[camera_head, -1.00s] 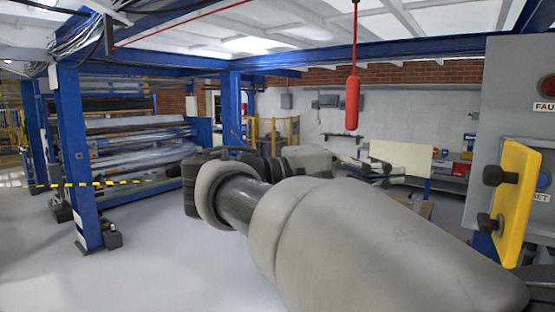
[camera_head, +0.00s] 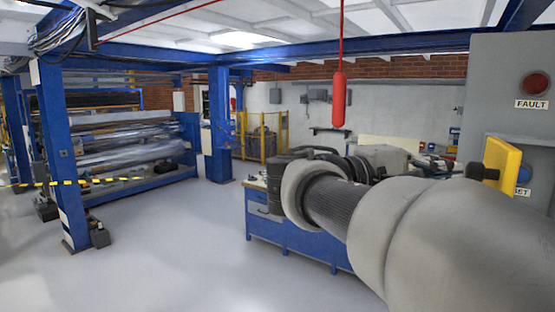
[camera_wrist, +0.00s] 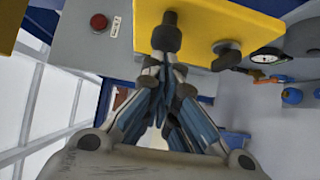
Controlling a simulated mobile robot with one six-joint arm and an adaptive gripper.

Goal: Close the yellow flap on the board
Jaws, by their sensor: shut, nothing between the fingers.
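The yellow flap (camera_head: 499,160) stands out from the grey board (camera_head: 510,62) at the right of the head view. It partly covers a blue button, and my arm hides its lower part. In the wrist view the flap (camera_wrist: 205,18) spans the top, with two black knobs; the nearer knob (camera_wrist: 167,34) is just beyond my fingertips. My gripper (camera_wrist: 160,66) is shut and empty, its tips overlapping the area just below that knob. I cannot tell whether they touch. The head view does not show the fingers.
The board carries a red FAULT lamp (camera_head: 535,84). A blue bench (camera_head: 290,238) stands behind my arm. A red hanging cylinder (camera_head: 338,100) is overhead. A blue post (camera_head: 58,160) and roller machine (camera_head: 125,150) are left. A gauge (camera_wrist: 268,56) lies right.

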